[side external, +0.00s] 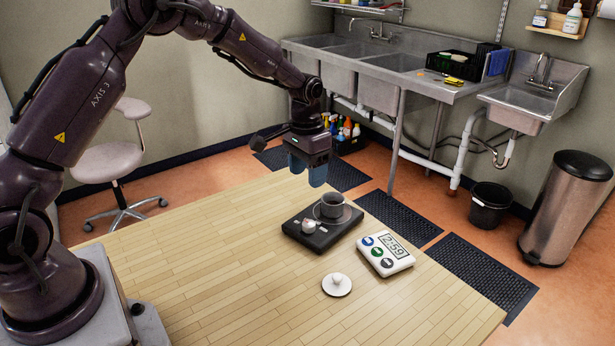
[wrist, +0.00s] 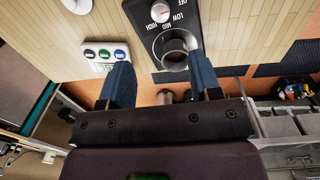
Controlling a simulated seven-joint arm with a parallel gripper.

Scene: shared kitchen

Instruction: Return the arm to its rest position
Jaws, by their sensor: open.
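My gripper (side external: 307,170) is raised above the far edge of the wooden table, with its blue fingers pointing down. In the wrist view my gripper (wrist: 158,85) has its two fingers spread wide apart with nothing held between them. A black hot plate (side external: 306,238) with a white knob (side external: 309,225) sits on the table below and to the right of my gripper.
A white timer (side external: 386,253) reading 2:59 lies right of the hot plate. The left part of the wooden table (side external: 210,265) is clear. A stool (side external: 107,163) and steel sinks (side external: 400,65) stand beyond the table.

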